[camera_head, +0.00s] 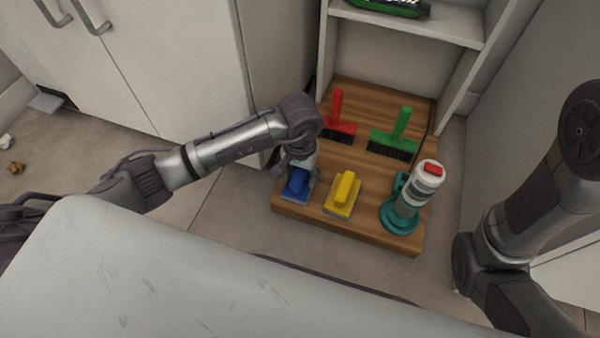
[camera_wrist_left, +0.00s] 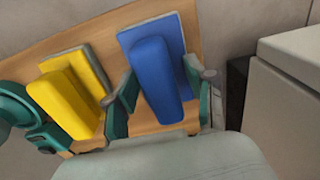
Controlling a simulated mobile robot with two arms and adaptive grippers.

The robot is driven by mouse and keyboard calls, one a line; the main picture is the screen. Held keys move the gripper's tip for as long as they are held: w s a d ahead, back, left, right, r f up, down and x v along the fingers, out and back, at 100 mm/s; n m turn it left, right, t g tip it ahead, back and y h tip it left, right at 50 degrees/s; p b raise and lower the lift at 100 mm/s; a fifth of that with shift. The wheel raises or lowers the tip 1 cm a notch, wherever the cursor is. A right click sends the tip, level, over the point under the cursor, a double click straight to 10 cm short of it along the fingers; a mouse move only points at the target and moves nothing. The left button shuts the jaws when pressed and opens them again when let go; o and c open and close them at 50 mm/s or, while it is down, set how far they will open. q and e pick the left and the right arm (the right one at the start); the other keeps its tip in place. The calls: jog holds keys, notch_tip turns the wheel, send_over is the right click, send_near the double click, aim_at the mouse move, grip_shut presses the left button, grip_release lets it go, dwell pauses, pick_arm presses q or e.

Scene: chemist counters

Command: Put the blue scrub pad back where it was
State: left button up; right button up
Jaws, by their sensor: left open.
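The blue scrub pad (camera_head: 297,186) lies at the front left corner of a low wooden board (camera_head: 312,215). It also shows in the left wrist view (camera_wrist_left: 157,75), with its raised blue handle between my fingers. My left gripper (camera_wrist_left: 166,97) is open, with one teal finger on each side of the handle. Whether the fingers touch the handle I cannot tell. In the head view the left gripper (camera_head: 297,168) is directly above the pad and partly hides it. The right arm shows at the right edge, but its gripper is not clearly visible.
A yellow scrub pad (camera_head: 343,192) sits right of the blue one. A red brush (camera_head: 338,125) and a green brush (camera_head: 397,135) are behind. A white cabinet (camera_head: 190,60) is left.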

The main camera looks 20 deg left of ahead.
aim_at(300, 172)
pick_arm(q)
notch_tip(300, 172, up, 12)
jog(key=p, duration=0.9)
jog(key=shift+r, duration=0.15)
